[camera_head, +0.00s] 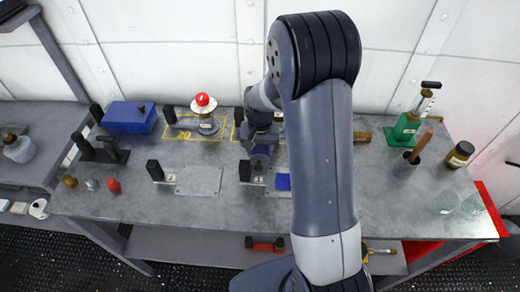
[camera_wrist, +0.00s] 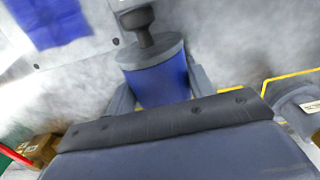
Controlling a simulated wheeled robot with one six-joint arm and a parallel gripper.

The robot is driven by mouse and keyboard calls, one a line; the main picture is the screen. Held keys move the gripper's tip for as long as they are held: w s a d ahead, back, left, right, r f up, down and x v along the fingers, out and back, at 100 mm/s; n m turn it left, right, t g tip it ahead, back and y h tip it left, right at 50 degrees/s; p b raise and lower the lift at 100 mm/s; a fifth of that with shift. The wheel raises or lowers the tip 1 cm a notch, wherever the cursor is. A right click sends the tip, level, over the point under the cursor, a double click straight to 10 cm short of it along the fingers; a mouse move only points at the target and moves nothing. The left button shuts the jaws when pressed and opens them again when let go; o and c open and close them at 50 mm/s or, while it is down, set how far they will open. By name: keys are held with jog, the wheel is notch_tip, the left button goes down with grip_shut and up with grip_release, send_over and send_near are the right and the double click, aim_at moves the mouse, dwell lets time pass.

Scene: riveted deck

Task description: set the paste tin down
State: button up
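The paste tin appears to be the blue cylinder with a grey top (camera_wrist: 160,82) in the wrist view. My gripper (camera_wrist: 162,88) has a grey finger on each side of it and seems shut on it. In the head view my gripper (camera_head: 260,148) is low over the middle of the bench, and the blue tin (camera_head: 261,150) shows only partly there. I cannot tell whether its base touches the bench. A blue square (camera_head: 283,182) lies on a metal plate just right of and nearer than my gripper; it also shows in the wrist view (camera_wrist: 48,20).
A black-handled post (camera_head: 245,171) stands close in front of my gripper. A red-topped spool (camera_head: 204,106) and blue box (camera_head: 130,117) stand left. A green tool (camera_head: 405,129), a cup with a handle (camera_head: 407,166) and a brown jar (camera_head: 459,154) stand right. The front bench has bare room.

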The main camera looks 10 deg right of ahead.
aim_at(259, 148)
jog(key=o, duration=0.5)
notch_tip(259, 148, up, 12)
jog(key=shift+f, duration=0.15)
jog(key=shift+o, duration=0.3)
jog(key=shift+a, duration=0.1)
jog(key=shift+s+a+f, duration=0.2)
jog(key=shift+s+f, duration=0.05)
jog(key=shift+f, duration=0.45)
notch_tip(259, 148, down, 5)
jog(key=shift+f, duration=0.1)
jog(key=shift+w+d+f+p, duration=0.1)
jog(key=shift+f+p, duration=0.15)
jog(key=shift+f, duration=0.6)
jog(key=shift+w+d+f+p, duration=0.15)
jog(key=shift+f+p, duration=0.1)
jog(key=shift+f, duration=0.65)
jog(key=shift+w+d+f+p, duration=0.1)
jog(key=shift+f+p, duration=0.15)
jog(key=shift+f, duration=0.6)
